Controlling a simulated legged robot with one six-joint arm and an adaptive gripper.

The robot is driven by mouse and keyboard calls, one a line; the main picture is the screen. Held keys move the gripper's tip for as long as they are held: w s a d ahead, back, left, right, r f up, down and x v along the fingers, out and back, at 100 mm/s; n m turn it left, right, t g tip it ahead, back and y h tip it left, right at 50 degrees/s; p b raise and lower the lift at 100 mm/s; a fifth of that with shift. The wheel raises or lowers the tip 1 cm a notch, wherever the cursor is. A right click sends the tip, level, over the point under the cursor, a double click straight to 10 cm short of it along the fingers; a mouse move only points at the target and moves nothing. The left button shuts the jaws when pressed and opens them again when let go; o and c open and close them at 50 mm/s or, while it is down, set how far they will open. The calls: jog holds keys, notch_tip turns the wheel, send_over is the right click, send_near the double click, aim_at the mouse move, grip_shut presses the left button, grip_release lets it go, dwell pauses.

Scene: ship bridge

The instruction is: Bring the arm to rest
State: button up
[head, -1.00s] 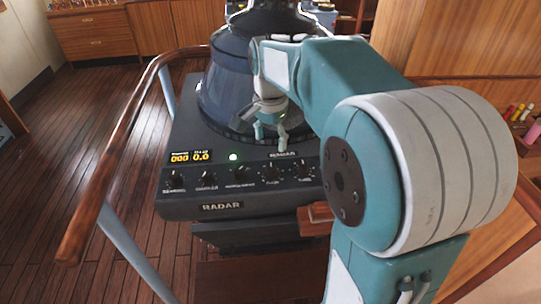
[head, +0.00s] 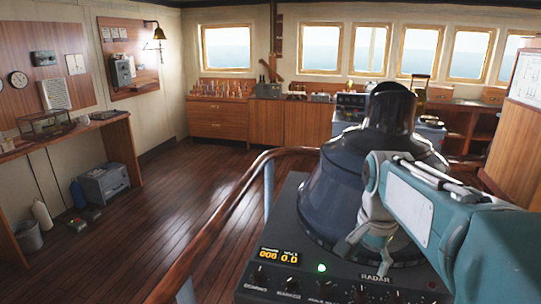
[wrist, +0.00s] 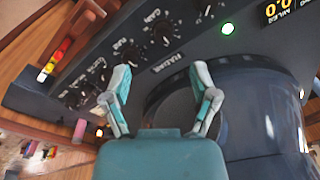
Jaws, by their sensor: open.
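My gripper (wrist: 162,98) is open and empty in the wrist view, its two teal fingers spread apart. Beyond the fingers are the radar console's (wrist: 150,70) knob panel and the base of its dark hood. In the head view my gripper (head: 366,248) hangs over the front of the radar console (head: 250,285), beside the dark viewing hood (head: 345,190). My teal arm reaches in from the right side. I cannot tell whether the fingertips touch the console.
A wooden handrail (head: 225,215) curves around the console's left side. Open plank floor (head: 165,205) lies to the left. A wooden desk (head: 110,140) stands at the left wall, with a grey box (head: 103,184) and a bin (head: 27,236) under it. Cabinets (head: 305,122) line the back beneath windows.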

jog(key=s+a+f+n+t, duration=0.2)
jog(key=s+a+n, duration=0.1)
jog(key=s+n, duration=0.2)
jog(key=s+a+f+n+t, duration=0.2)
jog(key=s+n, duration=0.3)
jog(key=s, duration=0.5)
jog(key=shift+s+a+t, duration=0.2)
jog(key=shift+a+t, duration=0.1)
jog(key=shift+a, duration=0.1)
